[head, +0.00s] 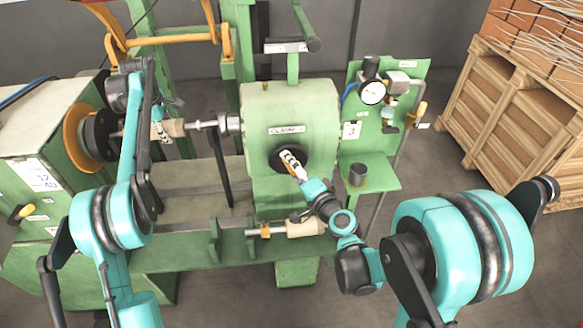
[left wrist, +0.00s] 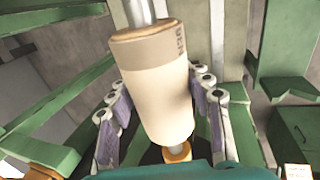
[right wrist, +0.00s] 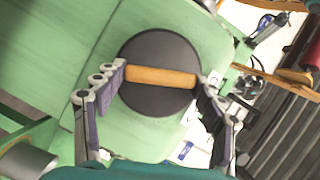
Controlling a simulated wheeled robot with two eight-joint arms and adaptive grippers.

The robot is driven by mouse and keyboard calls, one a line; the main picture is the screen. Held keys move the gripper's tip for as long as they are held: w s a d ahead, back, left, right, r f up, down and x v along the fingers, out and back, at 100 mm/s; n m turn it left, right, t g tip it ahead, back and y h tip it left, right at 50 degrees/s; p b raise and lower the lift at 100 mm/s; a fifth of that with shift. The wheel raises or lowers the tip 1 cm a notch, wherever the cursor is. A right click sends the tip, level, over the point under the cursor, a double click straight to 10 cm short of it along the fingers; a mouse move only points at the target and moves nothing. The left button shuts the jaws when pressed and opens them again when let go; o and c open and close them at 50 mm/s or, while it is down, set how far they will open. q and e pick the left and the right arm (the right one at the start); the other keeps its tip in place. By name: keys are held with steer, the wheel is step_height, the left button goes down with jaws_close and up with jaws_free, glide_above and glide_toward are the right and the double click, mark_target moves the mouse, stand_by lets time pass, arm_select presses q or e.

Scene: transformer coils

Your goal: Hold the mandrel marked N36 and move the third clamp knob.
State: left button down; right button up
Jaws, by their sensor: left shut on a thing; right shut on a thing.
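The mandrel (head: 173,129), a pale cylinder with a tan end band, sits on a horizontal shaft at the left. My left gripper (head: 158,130) is shut on it. My right gripper (right wrist: 160,88) is shut on the bar's ends. In the head view, the right gripper (head: 292,165) covers part of the knob.
The green housing (head: 310,108) carries a label reading roughly "CLAMP". A card marked 3 (head: 351,130) is on the panel beside it, near a gauge (head: 372,92). Another pale mandrel (head: 305,228) lies on the lower rack. A wooden crate (head: 520,115) stands at right.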

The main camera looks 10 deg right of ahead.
steer(key=shift+a, duration=0.2)
steer(key=o, duration=1.1)
steer(key=shift+d, duration=0.2)
steer(key=shift+s+d, duration=0.1)
steer(key=v, duration=1.1)
steer(key=shift+s, duration=0.3)
